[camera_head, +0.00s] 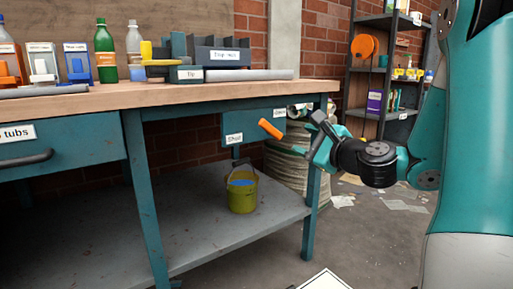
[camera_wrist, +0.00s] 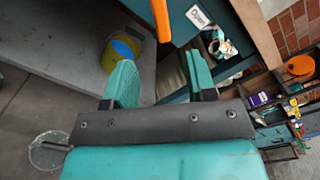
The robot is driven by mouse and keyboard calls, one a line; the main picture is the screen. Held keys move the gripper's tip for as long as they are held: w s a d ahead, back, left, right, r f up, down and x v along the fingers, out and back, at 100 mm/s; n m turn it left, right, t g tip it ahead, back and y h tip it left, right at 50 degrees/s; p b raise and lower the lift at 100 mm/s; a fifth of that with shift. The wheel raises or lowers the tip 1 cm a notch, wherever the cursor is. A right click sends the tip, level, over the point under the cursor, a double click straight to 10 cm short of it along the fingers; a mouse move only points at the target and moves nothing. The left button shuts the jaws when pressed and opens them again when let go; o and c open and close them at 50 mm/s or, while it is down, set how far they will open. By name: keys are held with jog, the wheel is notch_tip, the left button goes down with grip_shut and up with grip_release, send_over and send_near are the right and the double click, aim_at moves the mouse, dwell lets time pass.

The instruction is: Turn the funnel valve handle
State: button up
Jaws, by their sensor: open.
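The orange valve handle (camera_head: 269,129) sticks out in front of a blue funnel box (camera_head: 254,139) under the workbench. It is tilted, its upper left end toward the "Shut" label (camera_head: 234,139). A second label (camera_head: 279,113) sits at the box's upper right, partly hard to read. My gripper (camera_head: 309,146) is just right of the handle, open and empty. In the wrist view the handle (camera_wrist: 161,20) enters from the top edge, ahead of and between the two teal fingers (camera_wrist: 160,68), with no contact visible. The handle's pivot is hidden. A yellow-green bucket (camera_head: 242,198) with blue contents stands below.
The bench leg (camera_head: 312,187) and lower shelf (camera_head: 190,215) are close to my arm. Pale stacked sacks (camera_head: 288,175) stand behind the gripper. A dark rack (camera_head: 383,70) is at the back right. The bench top (camera_head: 170,93) holds bottles, tubs and trays.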

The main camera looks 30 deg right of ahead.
aim_at(270, 128)
jog(key=w+p, duration=0.3)
jog(key=w, duration=0.2)
jog(key=w+p, duration=0.3)
jog(key=w, duration=0.3)
jog(key=w+p, duration=0.4)
jog(key=w, duration=0.2)
jog(key=shift+a, duration=0.3)
grip_shut()
